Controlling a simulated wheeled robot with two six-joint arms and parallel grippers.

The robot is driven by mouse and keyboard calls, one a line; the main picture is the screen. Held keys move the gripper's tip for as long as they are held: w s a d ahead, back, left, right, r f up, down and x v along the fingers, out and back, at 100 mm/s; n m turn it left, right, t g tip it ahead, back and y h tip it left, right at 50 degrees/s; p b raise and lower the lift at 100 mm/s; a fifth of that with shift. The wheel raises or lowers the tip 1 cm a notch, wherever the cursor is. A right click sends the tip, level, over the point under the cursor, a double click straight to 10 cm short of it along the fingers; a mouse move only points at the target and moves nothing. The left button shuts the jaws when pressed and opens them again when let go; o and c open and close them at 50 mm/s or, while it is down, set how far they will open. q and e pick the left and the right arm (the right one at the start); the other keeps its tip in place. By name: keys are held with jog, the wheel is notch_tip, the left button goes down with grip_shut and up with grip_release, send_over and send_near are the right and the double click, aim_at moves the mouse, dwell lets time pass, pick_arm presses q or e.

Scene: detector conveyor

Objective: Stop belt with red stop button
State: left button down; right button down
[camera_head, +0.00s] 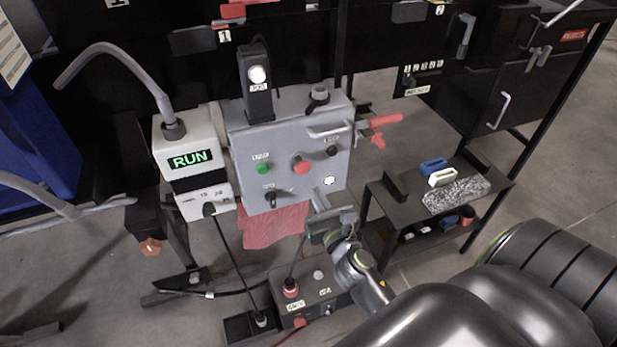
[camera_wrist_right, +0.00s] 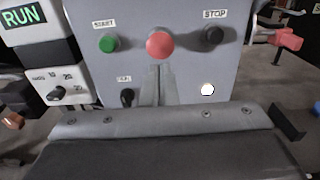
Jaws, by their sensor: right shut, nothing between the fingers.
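A grey control box (camera_head: 240,135) stands in the middle of the head view. A red round button (camera_head: 301,165) sits on its front face, between a green START button (camera_head: 263,169) and a black button (camera_head: 331,151). In the wrist view the STOP label is above the black button (camera_wrist_right: 211,36); the red button (camera_wrist_right: 160,45) shows no label. My right gripper (camera_head: 319,197) is shut and empty in front of the panel's lower part. In the wrist view its fingertips (camera_wrist_right: 159,72) appear just below the red button; contact cannot be told. My left gripper is not in view.
A display (camera_head: 190,159) left of the box reads RUN. A black selector knob (camera_wrist_right: 127,97) and a white lamp (camera_wrist_right: 207,89) are low on the panel. A red handle (camera_head: 383,121) juts out at right.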

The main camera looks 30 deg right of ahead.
aim_at(304, 171)
jog(key=x, duration=0.6)
jog(key=shift+w+d, duration=0.1)
jog(key=shift+w, duration=0.1)
